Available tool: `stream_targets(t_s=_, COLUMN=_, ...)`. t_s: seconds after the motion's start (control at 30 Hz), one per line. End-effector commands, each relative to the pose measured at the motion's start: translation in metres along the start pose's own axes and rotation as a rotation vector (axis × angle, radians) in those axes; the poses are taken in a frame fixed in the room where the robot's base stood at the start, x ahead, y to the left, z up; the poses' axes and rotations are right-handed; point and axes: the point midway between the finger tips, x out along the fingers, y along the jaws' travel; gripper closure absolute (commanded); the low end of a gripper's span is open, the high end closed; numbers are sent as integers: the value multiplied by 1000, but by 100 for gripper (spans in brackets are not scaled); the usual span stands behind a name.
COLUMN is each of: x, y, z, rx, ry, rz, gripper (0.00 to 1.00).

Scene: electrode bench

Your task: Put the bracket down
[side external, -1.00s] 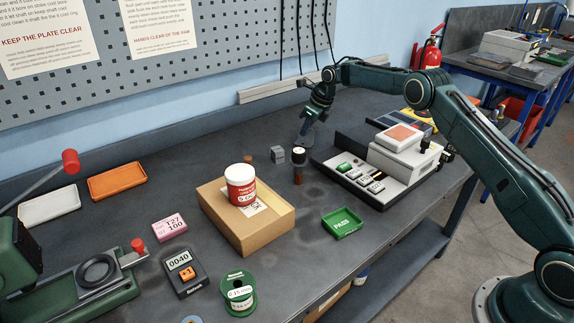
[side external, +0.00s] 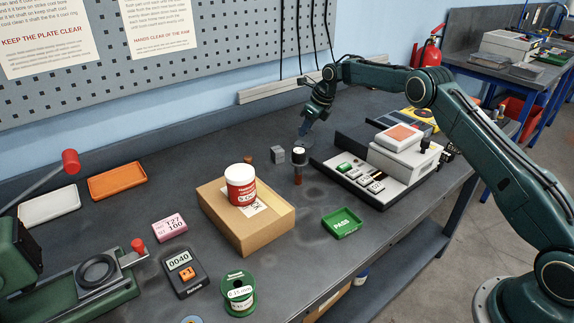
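A small grey metal block (side external: 278,155), which may be the bracket, sits on the dark bench left of the dark cylinder. My gripper (side external: 304,136) points down at the far side of the bench, right of and behind the block and apart from it in the picture. The fingertips are small and partly hidden behind the cylinder's top, so I cannot tell whether they are open or what, if anything, is between them.
A dark cylinder (side external: 299,157) with a reddish-brown lower part stands near the gripper. A small copper piece (side external: 249,159) is left of the block. A cardboard box (side external: 262,228) bears a red-white jar (side external: 241,185). A grey console (side external: 350,180) is at right.

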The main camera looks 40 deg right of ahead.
Motion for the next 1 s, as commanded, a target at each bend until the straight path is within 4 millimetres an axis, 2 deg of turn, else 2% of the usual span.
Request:
stream_targets(t_s=0.23, x=-29, y=0, z=0, rx=0, ry=-2, rz=-1, gripper=76)
stream_targets(t_s=0.5, x=-74, y=-1, z=0, rx=1, ry=-3, rz=-2, gripper=76)
stream_targets(t_s=0.7, x=-100, y=0, z=0, rx=0, ry=-2, rz=-1, gripper=76)
stream_targets(t_s=1.0, x=-114, y=0, z=0, rx=1, ry=0, rz=0, gripper=76)
